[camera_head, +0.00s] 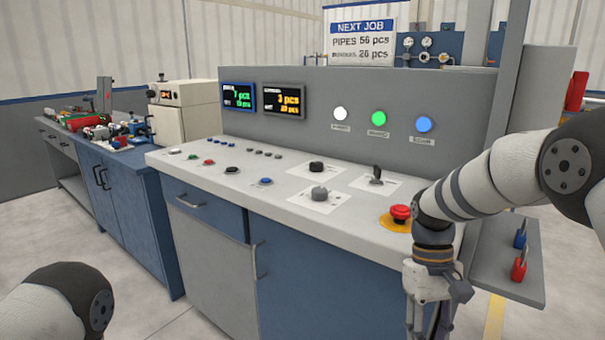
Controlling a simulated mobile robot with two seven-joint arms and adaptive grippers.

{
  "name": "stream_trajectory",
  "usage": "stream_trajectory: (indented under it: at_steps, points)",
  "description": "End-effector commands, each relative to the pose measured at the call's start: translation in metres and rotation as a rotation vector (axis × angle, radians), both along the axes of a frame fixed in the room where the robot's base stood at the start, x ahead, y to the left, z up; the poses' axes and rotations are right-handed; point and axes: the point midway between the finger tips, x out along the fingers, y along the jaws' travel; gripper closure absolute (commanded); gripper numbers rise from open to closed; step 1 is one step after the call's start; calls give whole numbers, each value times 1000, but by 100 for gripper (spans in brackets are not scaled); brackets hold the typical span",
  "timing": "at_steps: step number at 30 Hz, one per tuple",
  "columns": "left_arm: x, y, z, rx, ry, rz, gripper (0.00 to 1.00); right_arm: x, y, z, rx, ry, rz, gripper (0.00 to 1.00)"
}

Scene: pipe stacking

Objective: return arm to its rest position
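My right arm reaches in from the right, and its gripper (428,322) hangs pointing down in front of the control console's front edge, below the red emergency button (400,212). The gripper appears apart from the console and nothing is seen in it. Its fingertips reach the bottom edge of the picture, so its opening is unclear. My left arm (50,308) shows only as a rounded link at the lower left; its gripper is out of view.
The control console (300,190) has buttons, knobs, a joystick (376,175), two displays and three lamps. A grey side shelf (495,268) with red and blue handles is right of the gripper. A blue workbench (118,185) with tools stands at left. Floor at lower left is clear.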

Motion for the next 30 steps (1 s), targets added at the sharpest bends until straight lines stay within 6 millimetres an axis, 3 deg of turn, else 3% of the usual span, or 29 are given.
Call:
stream_trajectory:
  at_steps: [1,3,6,10,12,15,18,21,30]
  points:
    - [-1,0,1,0,2,0,60,-20,0,-39,5,9,-8,71]
    - [-2,0,1,0,4,0,60,-52,1,-92,14,-4,-24,71]
    - [-2,0,1,0,4,0,60,-112,1,-156,23,-22,-55,71]
    - [-1,0,1,0,3,0,60,-213,-1,-209,20,-50,-104,71]
    - [-1,0,1,0,3,0,60,-268,-3,-219,12,-66,-130,71]
    - [-1,0,1,0,3,0,60,-329,-8,-213,-4,-92,-158,71]
    - [-1,0,1,0,3,0,60,-364,-11,-200,-18,-113,-174,71]
    - [-1,0,1,0,3,0,60,-376,-12,-193,-24,-126,-181,71]
    - [-1,0,1,0,3,0,60,-375,-12,-192,-24,-132,-181,71]
